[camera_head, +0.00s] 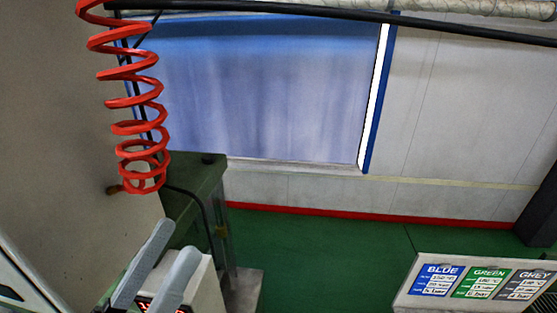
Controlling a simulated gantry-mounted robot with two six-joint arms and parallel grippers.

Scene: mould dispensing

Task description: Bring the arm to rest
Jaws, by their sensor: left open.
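My left gripper (175,241) reaches up from the lower left edge. Its two pale grey fingers are apart, and I see nothing between them. Behind the fingers is a light box (205,291) with a red lit display, partly covered by them. My right gripper is not in view.
A red coiled hose (138,128) hangs at the upper left. A green machine (190,190) stands below it. A sign board (412,290) with BLUE, GREEN and GREY panels is at the lower right. The green floor (330,250) between is open.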

